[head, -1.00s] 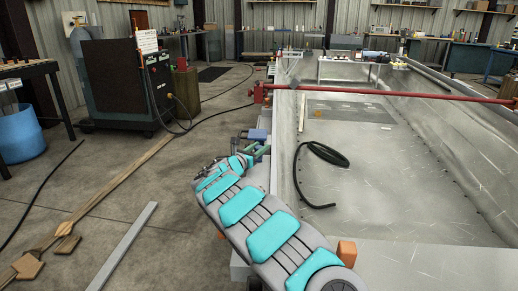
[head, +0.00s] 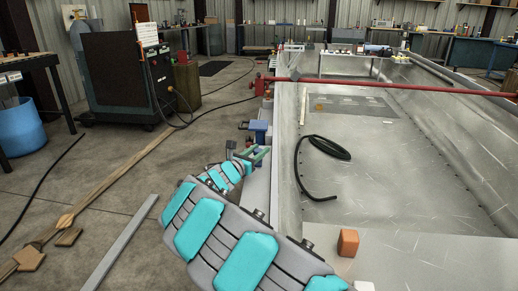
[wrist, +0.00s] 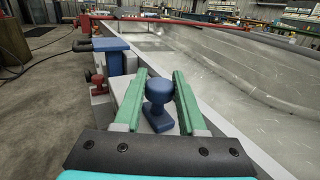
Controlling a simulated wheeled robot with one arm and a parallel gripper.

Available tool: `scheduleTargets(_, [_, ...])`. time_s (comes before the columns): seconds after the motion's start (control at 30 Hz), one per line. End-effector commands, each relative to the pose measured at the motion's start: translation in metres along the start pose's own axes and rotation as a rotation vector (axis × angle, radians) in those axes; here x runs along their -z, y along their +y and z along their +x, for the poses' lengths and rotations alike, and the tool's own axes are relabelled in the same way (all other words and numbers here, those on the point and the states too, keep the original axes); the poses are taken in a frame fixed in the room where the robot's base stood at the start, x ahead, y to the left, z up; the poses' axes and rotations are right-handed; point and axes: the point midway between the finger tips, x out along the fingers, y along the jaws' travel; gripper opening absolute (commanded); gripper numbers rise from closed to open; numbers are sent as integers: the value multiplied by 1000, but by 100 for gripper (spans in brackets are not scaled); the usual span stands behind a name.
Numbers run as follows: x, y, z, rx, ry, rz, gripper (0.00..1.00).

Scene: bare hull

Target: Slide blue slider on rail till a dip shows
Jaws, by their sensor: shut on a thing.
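My gripper (wrist: 160,75) has two green fingers, shut on a dark blue knob (wrist: 158,103) that stands upright between them. The knob rises from a light grey strip along the hull's left edge; I take it for the slider's handle on the rail. In the head view my gripper (head: 252,156) is small at the end of my arm, and the knob cannot be made out. No dip can be made out in the strip.
A blue block (wrist: 111,48) sits on the edge just ahead of my gripper, with a red knobbed fitting (wrist: 97,80) beside it. A red bar (head: 400,89) crosses the hull. A black hose (head: 318,160) and an orange block (head: 348,242) lie to the right. The floor at left is partly clear.

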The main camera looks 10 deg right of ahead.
Motion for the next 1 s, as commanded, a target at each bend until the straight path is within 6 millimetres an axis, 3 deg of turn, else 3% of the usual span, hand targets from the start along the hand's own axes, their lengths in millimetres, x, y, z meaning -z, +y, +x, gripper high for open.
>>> scheduleTargets(0.33, [3, 1, -3, -5, 4, -1, 0])
scheduleTargets(0.37, [3, 1, -3, -5, 4, 0, 43])
scheduleTargets(0.6, [1, 0, -2, -2, 2, 0, 70])
scheduleTargets(0.87, [0, -1, -2, 0, 1, 0, 70])
scheduleTargets(1.0, [0, 0, -13, -2, 0, -1, 70])
